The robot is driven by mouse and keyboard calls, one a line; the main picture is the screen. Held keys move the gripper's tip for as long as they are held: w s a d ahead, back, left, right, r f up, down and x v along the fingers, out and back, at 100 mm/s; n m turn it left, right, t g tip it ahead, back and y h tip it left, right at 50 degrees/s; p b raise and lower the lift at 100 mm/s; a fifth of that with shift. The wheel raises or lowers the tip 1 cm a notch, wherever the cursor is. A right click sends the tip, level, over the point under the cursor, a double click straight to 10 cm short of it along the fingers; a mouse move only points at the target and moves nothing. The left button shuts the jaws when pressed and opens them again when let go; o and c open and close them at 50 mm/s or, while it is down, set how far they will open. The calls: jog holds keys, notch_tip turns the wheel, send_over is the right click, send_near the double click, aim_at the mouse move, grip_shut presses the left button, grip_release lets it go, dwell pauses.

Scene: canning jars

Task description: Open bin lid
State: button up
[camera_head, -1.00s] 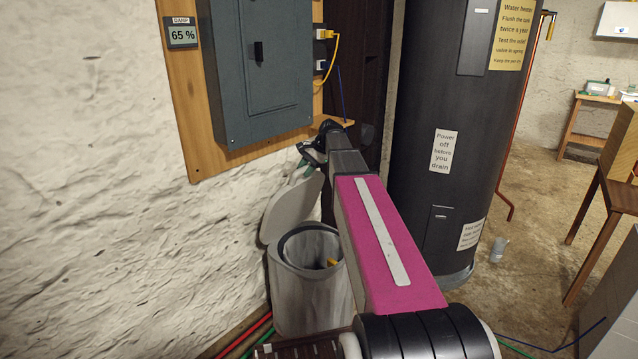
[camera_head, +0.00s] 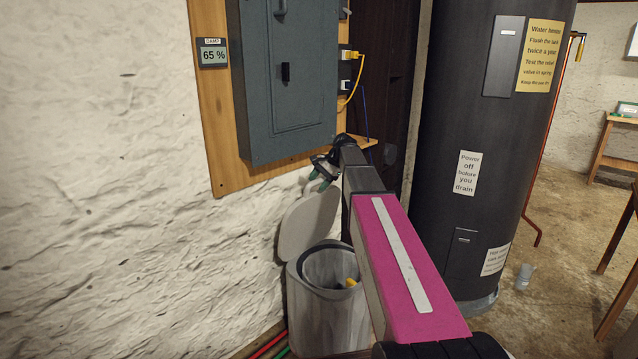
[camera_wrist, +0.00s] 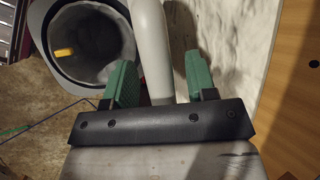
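The bin (camera_head: 328,318) is a grey, rounded container standing by the rough white wall. Its pale grey lid (camera_head: 308,222) stands raised, tilted back toward the wall, and the mouth of the bin is uncovered. My gripper (camera_head: 319,180) is at the upper edge of the lid. In the wrist view the lid (camera_wrist: 154,45) is seen edge-on between the green fingers of my gripper (camera_wrist: 158,62). The fingers are apart, with a visible gap between the lid and the right finger. The open bin (camera_wrist: 48,38) shows at the upper left there.
A yellow item (camera_head: 350,283) lies inside the bin. A grey electrical panel (camera_head: 285,85) on a wooden board hangs above, with a small shelf close to my wrist. A dark water heater (camera_head: 455,200) stands right of my arm. Red and green pipes run along the floor.

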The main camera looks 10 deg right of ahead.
jog(key=w+v, duration=0.1)
jog(key=v, duration=0.9)
jog(key=shift+s+d+r, duration=0.25)
jog(key=shift+s+r, duration=0.05)
jog(key=shift+s, duration=0.25)
